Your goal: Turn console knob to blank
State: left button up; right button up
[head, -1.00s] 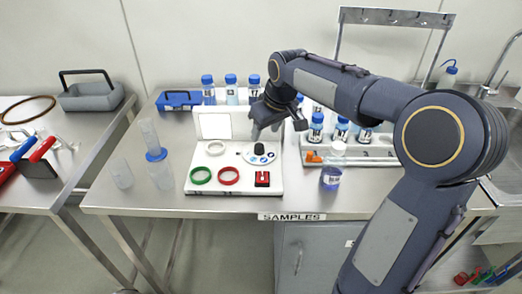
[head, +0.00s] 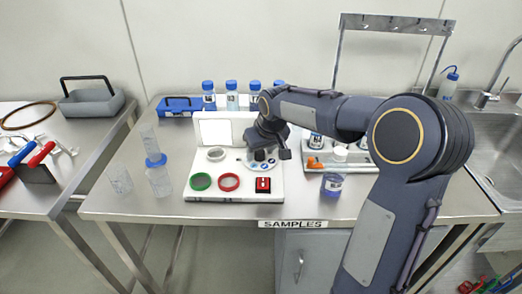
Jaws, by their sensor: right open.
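The white console (head: 234,195) stands on the steel table, with an upright back panel. Its black knob (head: 260,155) sits on a round white dial (head: 262,167) with blue and dark marks, at the right of the console. My right gripper (head: 267,153) is open, low over the dial, with its fingers at the knob. It partly covers the knob and the dial's upper part. I cannot tell whether the fingers touch the knob, nor which mark it points to. My left gripper is not in view.
The console also carries a green ring (head: 200,181), a red ring (head: 228,182) and a red switch (head: 263,185). Blue-capped bottles (head: 232,96) stand behind. Clear cylinders (head: 158,178) stand left, a jar (head: 332,185) right. The table front is clear.

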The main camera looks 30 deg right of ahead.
jog(key=shift+c, duration=0.3)
jog(key=c, duration=0.9)
jog(key=n+y, duration=0.1)
jog(key=n, duration=0.1)
jog(key=shift+d+n+p, duration=0.15)
jog(key=shift+n+p, duration=0.15)
jog(key=shift+p, duration=0.1)
jog(key=n+y, duration=0.1)
jog(key=n, duration=0.3)
jog(key=shift+w+n+g+y+p, duration=0.1)
jog(key=shift+n+g+y+p, duration=0.25)
jog(key=shift+n+g+y, duration=0.05)
jog(key=o, duration=1)
jog(key=shift+c, duration=0.2)
